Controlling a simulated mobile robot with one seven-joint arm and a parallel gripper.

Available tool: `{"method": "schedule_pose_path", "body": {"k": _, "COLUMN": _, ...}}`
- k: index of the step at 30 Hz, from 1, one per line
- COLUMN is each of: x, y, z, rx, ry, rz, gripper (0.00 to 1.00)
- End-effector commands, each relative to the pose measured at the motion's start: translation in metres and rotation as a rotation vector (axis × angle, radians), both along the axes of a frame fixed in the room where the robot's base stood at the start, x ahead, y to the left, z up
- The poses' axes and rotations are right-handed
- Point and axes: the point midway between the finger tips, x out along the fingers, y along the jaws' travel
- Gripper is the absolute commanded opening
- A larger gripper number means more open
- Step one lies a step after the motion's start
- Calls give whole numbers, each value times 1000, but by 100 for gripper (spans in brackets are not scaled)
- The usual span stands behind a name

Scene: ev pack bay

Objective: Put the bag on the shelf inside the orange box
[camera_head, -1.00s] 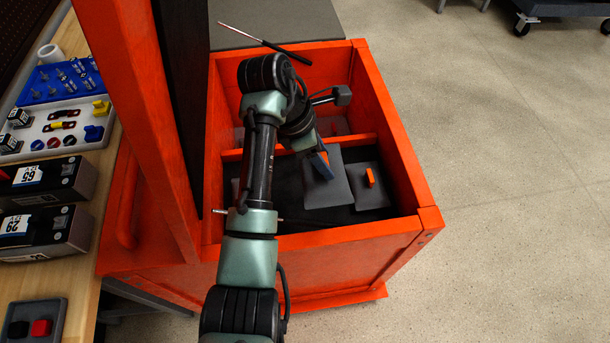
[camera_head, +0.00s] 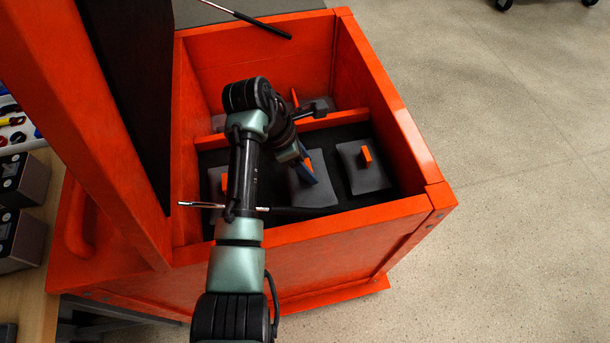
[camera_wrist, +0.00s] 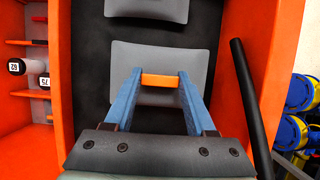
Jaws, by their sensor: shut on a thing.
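The orange box (camera_head: 413,145) is open-topped, with a black floor and an orange divider (camera_head: 325,124). My gripper (camera_head: 308,170) reaches down inside it. Its blue fingers are shut on the orange tab (camera_wrist: 160,80) of a grey bag (camera_head: 318,190). The bag also shows between and beyond the fingers in the wrist view (camera_wrist: 153,55). It lies flat, low in the box's near compartment; I cannot tell whether it touches the floor. A similar grey bag (camera_head: 361,178) lies to its right, and another (camera_head: 218,180) to its left is partly hidden by my arm.
A further grey bag (camera_head: 322,104) lies beyond the divider. A tall orange post (camera_head: 100,110) with a dark panel (camera_head: 133,110) rises at the box's left. A thin rod (camera_head: 245,18) crosses the back rim. A wooden bench stands left. The floor (camera_head: 530,220) at right is clear.

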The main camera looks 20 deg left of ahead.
Motion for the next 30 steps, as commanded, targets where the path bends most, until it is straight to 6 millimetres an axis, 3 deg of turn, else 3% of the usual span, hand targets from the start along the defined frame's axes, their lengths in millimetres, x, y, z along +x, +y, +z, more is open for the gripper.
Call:
{"method": "schedule_pose_path", "body": {"k": 11, "x": 0, "y": 1, "z": -39, "rx": 0, "ry": -2, "rz": 1, "gripper": 0}}
{"method": "schedule_pose_path", "body": {"k": 22, "x": 1, "y": 1, "z": -43, "rx": 0, "ry": -2, "rz": 1, "gripper": 0}}
{"method": "schedule_pose_path", "body": {"k": 23, "x": 0, "y": 1, "z": -44, "rx": 1, "ry": -1, "rz": 0, "gripper": 59}}
{"method": "schedule_pose_path", "body": {"k": 27, "x": 0, "y": 1, "z": -44, "rx": 1, "ry": -1, "rz": 0, "gripper": 84}}
{"method": "schedule_pose_path", "body": {"k": 30, "x": 0, "y": 0, "z": -44, "rx": 1, "ry": -1, "rz": 0, "gripper": 86}}
